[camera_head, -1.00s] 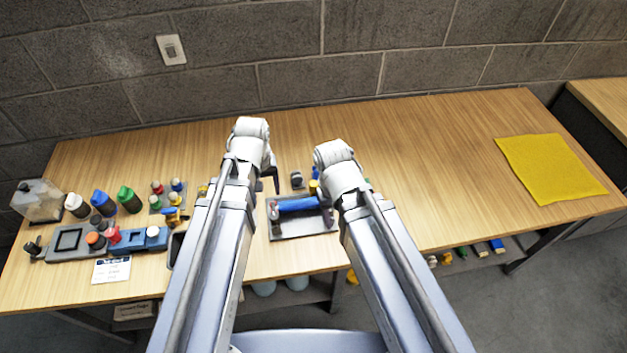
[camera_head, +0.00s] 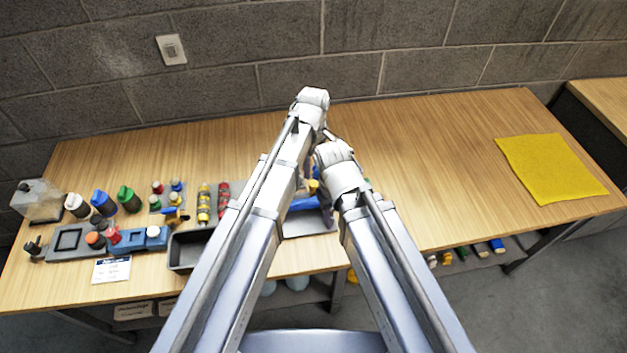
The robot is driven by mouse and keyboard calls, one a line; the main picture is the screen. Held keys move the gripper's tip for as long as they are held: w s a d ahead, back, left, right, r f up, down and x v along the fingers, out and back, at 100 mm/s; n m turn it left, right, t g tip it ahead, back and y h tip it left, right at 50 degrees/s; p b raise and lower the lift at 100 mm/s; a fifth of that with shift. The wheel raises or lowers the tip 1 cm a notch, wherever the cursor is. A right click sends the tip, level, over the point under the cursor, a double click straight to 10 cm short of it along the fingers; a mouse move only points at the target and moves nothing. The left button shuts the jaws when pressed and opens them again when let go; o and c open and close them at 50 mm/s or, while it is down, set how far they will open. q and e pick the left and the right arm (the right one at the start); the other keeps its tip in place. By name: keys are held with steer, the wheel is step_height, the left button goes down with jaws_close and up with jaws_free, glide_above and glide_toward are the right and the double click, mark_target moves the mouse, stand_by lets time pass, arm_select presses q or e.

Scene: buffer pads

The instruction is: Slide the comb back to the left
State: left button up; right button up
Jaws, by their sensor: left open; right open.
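A long blue piece (camera_head: 304,203), which may be the comb, lies on a grey metal plate (camera_head: 318,226) at the middle of the table. My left arm covers its left end. My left gripper (camera_head: 310,162) is open, above the far side of the plate and largely hidden behind its own arm and wrist. My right gripper (camera_head: 327,210) is open at the right end of the blue piece, partly covered by its wrist. I cannot tell whether either gripper touches the piece.
A dark open tray (camera_head: 188,251), a yellow bottle (camera_head: 204,204) and a red bottle (camera_head: 223,197) stand left of the plate. Several capped bottles and a grey-blue device (camera_head: 70,240) are further left. A yellow cloth (camera_head: 550,168) lies far right. The table between is clear.

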mark_target(313, 183)
arm_select(q)
steer(key=shift+f+b, duration=3.85)
steer(key=shift+f, duration=0.05)
arm_select(e)
steer(key=shift+f, duration=3.9)
arm_select(q)
jaws_close()
